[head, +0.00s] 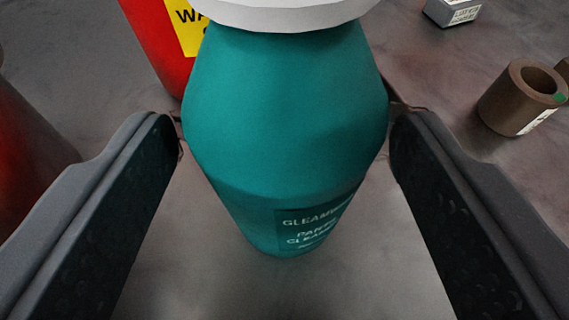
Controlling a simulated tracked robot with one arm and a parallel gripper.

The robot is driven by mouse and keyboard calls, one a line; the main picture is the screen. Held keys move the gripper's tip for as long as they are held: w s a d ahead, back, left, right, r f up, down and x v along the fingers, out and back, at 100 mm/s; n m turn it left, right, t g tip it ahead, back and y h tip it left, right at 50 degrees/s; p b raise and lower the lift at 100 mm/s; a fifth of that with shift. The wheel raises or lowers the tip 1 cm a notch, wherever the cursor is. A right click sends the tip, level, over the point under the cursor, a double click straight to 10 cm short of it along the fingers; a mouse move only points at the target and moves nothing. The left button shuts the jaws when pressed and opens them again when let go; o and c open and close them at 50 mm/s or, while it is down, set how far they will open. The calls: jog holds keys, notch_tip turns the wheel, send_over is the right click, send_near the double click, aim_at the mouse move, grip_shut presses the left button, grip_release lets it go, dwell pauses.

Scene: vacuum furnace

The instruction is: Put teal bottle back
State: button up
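The teal bottle (285,130) fills the middle of the head view, with a white cap (285,14) cut off by the top edge. It looks upright, and a printed label (315,225) shows low on its right front. My gripper (285,125) has one finger on each side of the bottle, and both fingertips meet its widest part. It looks shut on the bottle. I cannot tell whether the bottle's base touches the grey surface below.
A red container (160,45) with a yellow label stands close behind the bottle on the left. Another red object (30,160) is at the left edge. A brown roll (520,98) and a small grey box (452,11) lie at the right. Grey surface (430,75) is clear between.

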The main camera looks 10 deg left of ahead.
jog(key=shift+r, duration=0.1)
jog(key=shift+s+r, duration=0.1)
jog(key=v, duration=1.1)
jog(key=shift+s+d+r, duration=0.15)
jog(key=shift+s, duration=0.2)
